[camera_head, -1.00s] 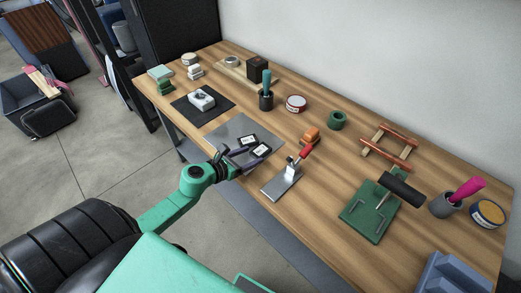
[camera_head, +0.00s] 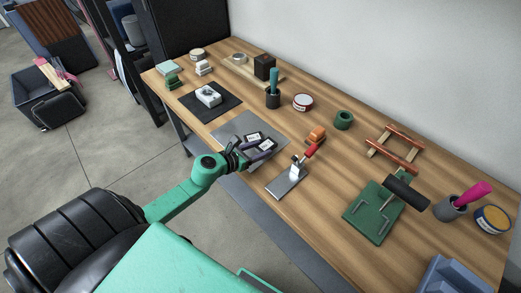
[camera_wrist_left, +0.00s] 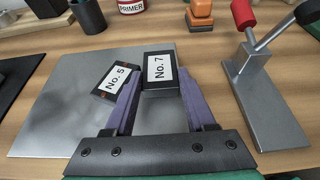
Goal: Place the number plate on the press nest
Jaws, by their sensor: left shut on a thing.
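The dark number plate marked No. 7 (camera_wrist_left: 158,70) sits between the purple fingertips of my left gripper (camera_wrist_left: 160,85) in the left wrist view. The gripper is shut on it, low over a grey metal sheet (camera_wrist_left: 65,110). A second plate marked No. 5 (camera_wrist_left: 117,79) lies on the sheet, just outside the left finger. In the head view the No. 7 plate (camera_head: 266,145) and No. 5 plate (camera_head: 253,136) show beside my left gripper (camera_head: 254,152). No part is labelled as the press nest; a green base with L-shaped pieces (camera_head: 367,220) stands at the right. My right gripper is not in view.
A metal plate with a red-handled lever (camera_head: 287,181) stands close right of the sheet. An orange block (camera_head: 316,135), a tin (camera_head: 302,102) and a green ring (camera_head: 343,120) lie behind.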

